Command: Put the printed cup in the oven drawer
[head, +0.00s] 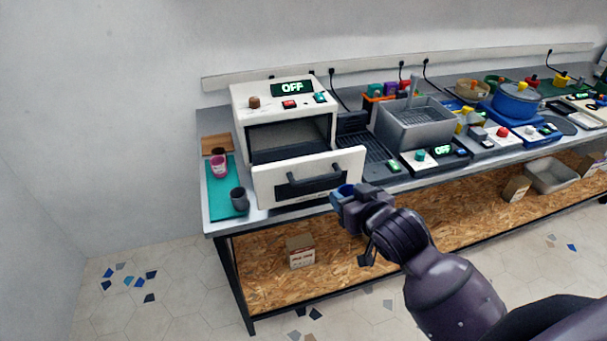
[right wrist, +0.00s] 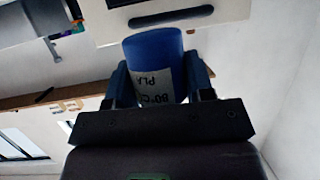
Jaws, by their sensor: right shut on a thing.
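My right gripper (head: 345,196) is shut on a blue cup (right wrist: 154,52), held in front of the right end of the oven drawer's front. In the right wrist view the cup sits between the two fingers (right wrist: 160,82) and bears a pale label reading "80°C PLA". In the head view the gripper mostly hides the cup. The oven drawer (head: 262,187) is pulled out of the white oven (head: 238,112), with a dark handle on its front. Its inside is largely hidden behind the front. The oven display reads OFF. My left gripper is not in view.
A pink cup (head: 219,169) and a dark grey cup (head: 239,201) stand on a teal mat (head: 218,202) left of the drawer. A grey sink-like basin (head: 415,128) and small control boxes stand to the right. A carton (head: 300,252) sits on the lower shelf.

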